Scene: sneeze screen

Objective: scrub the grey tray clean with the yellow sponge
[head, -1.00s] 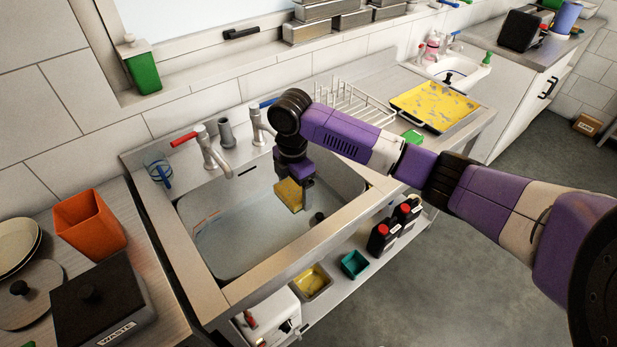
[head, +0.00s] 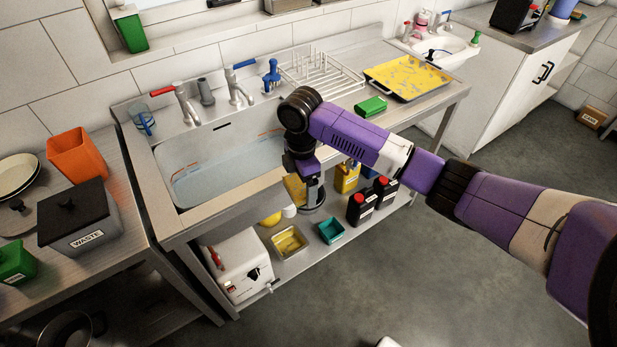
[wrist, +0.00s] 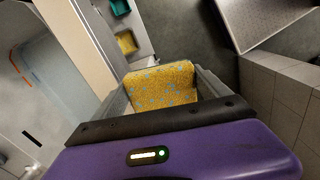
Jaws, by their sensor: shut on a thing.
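The grey tray (head: 371,82) lies on the drainboard right of the sink in the head view. Its inside is mostly covered in yellow, with grey patches showing through. My gripper (head: 305,188) is shut on the yellow sponge (head: 294,190), partly hidden behind the gripper in the head view. In the wrist view the sponge (wrist: 160,87) sits between the fingers, yellow with blue-grey specks. My gripper hangs by the sink's front edge, left of and well apart from the tray.
The sink basin (head: 215,165) holds water. A green block (head: 371,106) lies on the drainboard in front of the tray, and a white wire rack (head: 320,72) stands left of it. Dark red-capped bottles (head: 362,206) stand on the lower shelf.

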